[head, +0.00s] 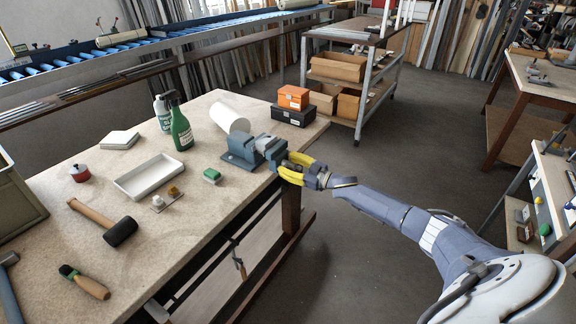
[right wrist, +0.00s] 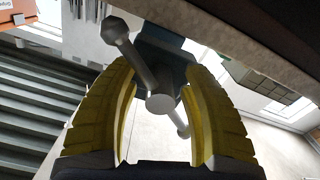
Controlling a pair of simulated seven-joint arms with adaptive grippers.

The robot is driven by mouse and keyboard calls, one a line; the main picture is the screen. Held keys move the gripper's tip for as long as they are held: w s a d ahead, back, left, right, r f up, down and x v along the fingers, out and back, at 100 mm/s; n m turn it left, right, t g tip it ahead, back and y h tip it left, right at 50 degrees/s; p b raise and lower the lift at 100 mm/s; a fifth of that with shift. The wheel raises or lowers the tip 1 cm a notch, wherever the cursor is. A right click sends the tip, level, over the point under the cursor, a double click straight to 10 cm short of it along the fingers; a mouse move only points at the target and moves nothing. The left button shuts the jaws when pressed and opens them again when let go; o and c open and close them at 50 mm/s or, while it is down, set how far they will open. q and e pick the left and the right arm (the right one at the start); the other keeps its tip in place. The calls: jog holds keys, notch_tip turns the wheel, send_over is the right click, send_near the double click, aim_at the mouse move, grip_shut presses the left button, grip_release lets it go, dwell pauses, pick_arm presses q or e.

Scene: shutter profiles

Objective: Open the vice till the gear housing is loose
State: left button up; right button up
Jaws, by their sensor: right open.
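The blue-grey vice (head: 243,152) stands at the right edge of the workbench, with a small grey part (head: 266,142) at its jaws. I cannot tell surely whether that part is the gear housing. My right gripper (head: 298,168), with yellow fingers, is at the vice's screw end, beyond the bench edge. In the right wrist view the vice handle (right wrist: 139,60), a grey bar with knobbed ends, crosses the screw head (right wrist: 160,103) at a slant. My yellow fingers are open on either side of the bar, with gaps visible. My left gripper is not in view.
The workbench (head: 215,215) holds a white cylinder (head: 230,113) behind the vice, a green bottle (head: 181,130), a white tray (head: 150,177), a mallet (head: 118,230) and an orange box (head: 293,97). Floor space right of the bench is clear.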

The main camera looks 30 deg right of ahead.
grip_shut()
dwell(0.3)
jog(key=shift+n, duration=0.5)
jog(key=n, duration=0.8)
jog(key=shift+n, duration=0.3)
jog(key=n, duration=0.5)
jog(key=shift+n, duration=2.5)
